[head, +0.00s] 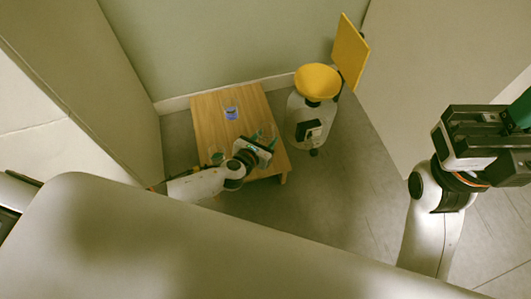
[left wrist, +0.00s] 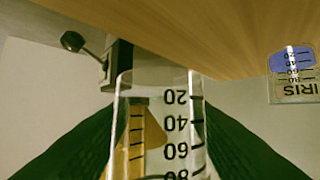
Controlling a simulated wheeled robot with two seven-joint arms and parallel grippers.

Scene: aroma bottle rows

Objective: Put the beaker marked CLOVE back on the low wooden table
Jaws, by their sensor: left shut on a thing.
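The low wooden table (head: 207,113) stands on the floor in the head view. My left gripper (head: 264,143) is over its front right part, shut on a clear beaker (head: 266,132).
A beaker with blue contents (head: 231,113) stands on the table; its label reads IRIS in the left wrist view (left wrist: 293,75). Another small beaker (head: 217,156) is near the left front edge. A grey body with a yellow top (head: 317,81) stands close to the table's right side.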

